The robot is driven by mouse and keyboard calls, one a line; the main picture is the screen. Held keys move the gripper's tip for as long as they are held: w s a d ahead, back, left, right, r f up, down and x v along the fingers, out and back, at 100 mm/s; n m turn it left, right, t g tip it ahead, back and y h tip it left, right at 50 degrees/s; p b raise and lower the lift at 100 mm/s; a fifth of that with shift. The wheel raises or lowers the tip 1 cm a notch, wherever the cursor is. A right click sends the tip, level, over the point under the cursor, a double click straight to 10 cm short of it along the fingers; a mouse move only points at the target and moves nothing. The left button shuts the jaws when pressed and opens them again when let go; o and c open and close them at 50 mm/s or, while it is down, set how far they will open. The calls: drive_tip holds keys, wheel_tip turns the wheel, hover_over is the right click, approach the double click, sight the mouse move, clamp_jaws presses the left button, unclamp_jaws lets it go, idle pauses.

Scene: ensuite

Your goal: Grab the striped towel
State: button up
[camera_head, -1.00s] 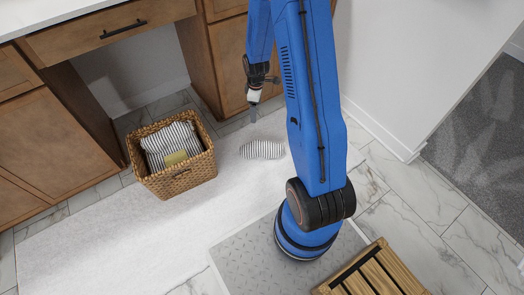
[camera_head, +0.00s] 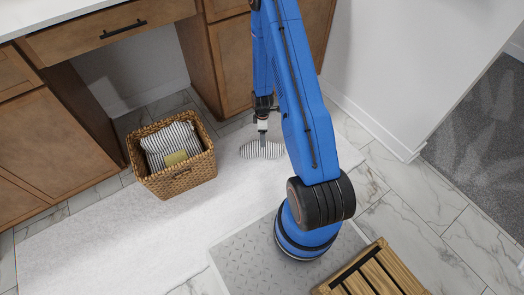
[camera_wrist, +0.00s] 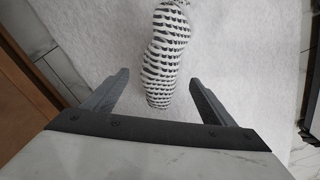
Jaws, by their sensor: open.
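A black-and-white striped towel (camera_head: 262,149), rolled or bunched into a long shape, lies on the pale rug. In the wrist view the towel (camera_wrist: 166,55) runs lengthwise from the top edge down to between the finger tips. My gripper (camera_head: 262,130) is above the towel in the head view. In the wrist view my gripper (camera_wrist: 160,82) is open, one finger on each side of the towel's near end, with a gap on both sides. I cannot tell how high the fingers are above the rug. More striped cloth (camera_head: 171,142) lies in the wicker basket.
Wooden cabinets (camera_head: 228,60) rise behind. A wooden slatted stool (camera_head: 370,274) and a grey mat (camera_head: 243,262) are in front. The white rug (camera_head: 90,240) is clear at left.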

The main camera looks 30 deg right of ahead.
sight(262, 149)
wheel_tip(262, 149, down, 8)
drive_tip(key=shift+r, duration=0.15)
drive_tip(key=shift+s+a+f, duration=0.15)
drive_tip(key=shift+f, duration=1.15)
drive_tip(key=shift+s+a+f, duration=0.1)
drive_tip(key=shift+f, duration=1.2)
drive_tip(key=c, duration=1.3)
drive_tip(key=shift+r, duration=0.1)
